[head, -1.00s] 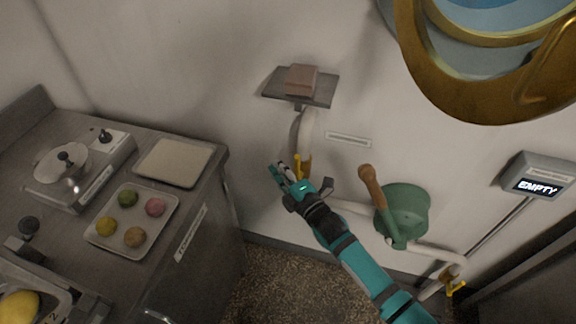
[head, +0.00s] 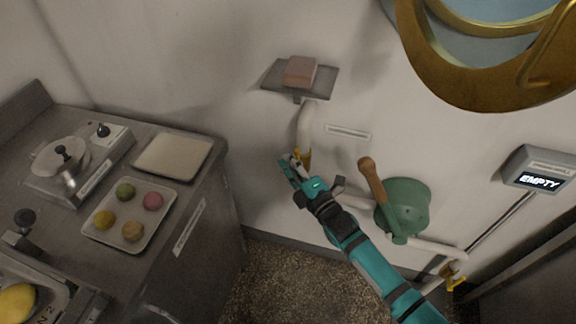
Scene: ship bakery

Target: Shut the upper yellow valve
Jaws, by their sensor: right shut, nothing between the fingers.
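The upper yellow valve (head: 305,157) sits on the white pipe (head: 306,125) below the wall shelf. My right gripper (head: 287,166) is shut and empty. Its fingertips are beside the valve, at its left and a little lower in the head view; I cannot tell whether they touch it. The gripper and wrist hide part of the valve and the pipe behind. A second, lower yellow valve (head: 455,282) is on the pipe at the lower right. My left gripper is not in view.
A green pump (head: 408,208) with a brown wooden handle (head: 372,183) stands right of my arm. A display (head: 540,170) reads "EMPTY". A shelf (head: 275,78) holds a pinkish block (head: 300,71). A steel counter (head: 215,165) with trays is at left. A brass porthole (head: 450,85) is above.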

